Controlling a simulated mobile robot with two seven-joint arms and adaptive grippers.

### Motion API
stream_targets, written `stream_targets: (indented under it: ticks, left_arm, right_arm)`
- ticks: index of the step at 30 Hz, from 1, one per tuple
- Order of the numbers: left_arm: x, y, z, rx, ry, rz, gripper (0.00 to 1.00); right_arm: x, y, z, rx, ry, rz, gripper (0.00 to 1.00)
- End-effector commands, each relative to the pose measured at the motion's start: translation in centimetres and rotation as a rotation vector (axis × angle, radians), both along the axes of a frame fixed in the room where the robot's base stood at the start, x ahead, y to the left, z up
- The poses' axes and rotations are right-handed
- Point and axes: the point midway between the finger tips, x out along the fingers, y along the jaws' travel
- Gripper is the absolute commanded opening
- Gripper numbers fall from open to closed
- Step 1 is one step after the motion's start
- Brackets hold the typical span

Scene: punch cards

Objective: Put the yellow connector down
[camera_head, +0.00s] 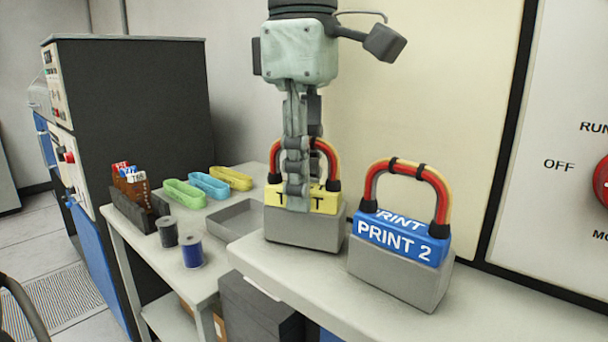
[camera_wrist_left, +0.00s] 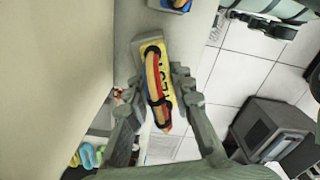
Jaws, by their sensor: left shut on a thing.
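The yellow connector (camera_head: 326,202) has a yellow label block, a red-and-yellow cable handle with black bands, and a grey block below. It is upright at the left end of the light grey ledge (camera_head: 290,272). I cannot tell whether its base touches the ledge or hangs just above it. My left gripper (camera_head: 298,192) comes down from above and is shut on the connector, hiding part of its label. In the left wrist view the connector (camera_wrist_left: 169,88) lies between the two fingers (camera_wrist_left: 157,82). My right gripper is not clearly in view.
A blue PRINT 2 connector (camera_head: 403,238) stands close on the right. Lower left, a side table holds a shallow grey tray (camera_head: 238,217), thread spools (camera_head: 192,251), coloured loops (camera_head: 208,184) and a card rack (camera_head: 131,208). A cream panel stands behind the ledge.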

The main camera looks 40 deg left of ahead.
Motion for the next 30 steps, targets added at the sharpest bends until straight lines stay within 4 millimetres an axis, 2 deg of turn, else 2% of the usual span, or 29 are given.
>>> stream_targets:
  ticks: [8, 15, 16, 20, 30]
  left_arm:
    - [0.0, 0.0, 0.0, 0.0, -0.003, 0.001, 0.0]
    - [0.0, 0.0, -0.3, 0.0, -0.003, 0.0, 0.0]
    - [0.0, 0.0, -0.3, 0.001, -0.002, 0.0, 0.26]
    - [0.0, 0.0, -0.3, 0.001, -0.002, 0.0, 0.42]
    - [0.0, 0.0, -0.2, 0.0, -0.001, 0.0, 0.43]
  right_arm:
    - [-0.4, -0.2, -0.6, -0.003, 0.01, 0.001, 0.4]
    - [0.3, -0.1, 0.2, -0.001, 0.002, -0.001, 0.4]
    - [0.4, 0.0, 0.5, 0.0, -0.003, -0.001, 0.4]
    - [0.6, 0.0, 0.6, 0.001, -0.008, -0.001, 0.4]
    - [-0.2, -0.1, 0.3, -0.002, 0.005, -0.003, 0.4]
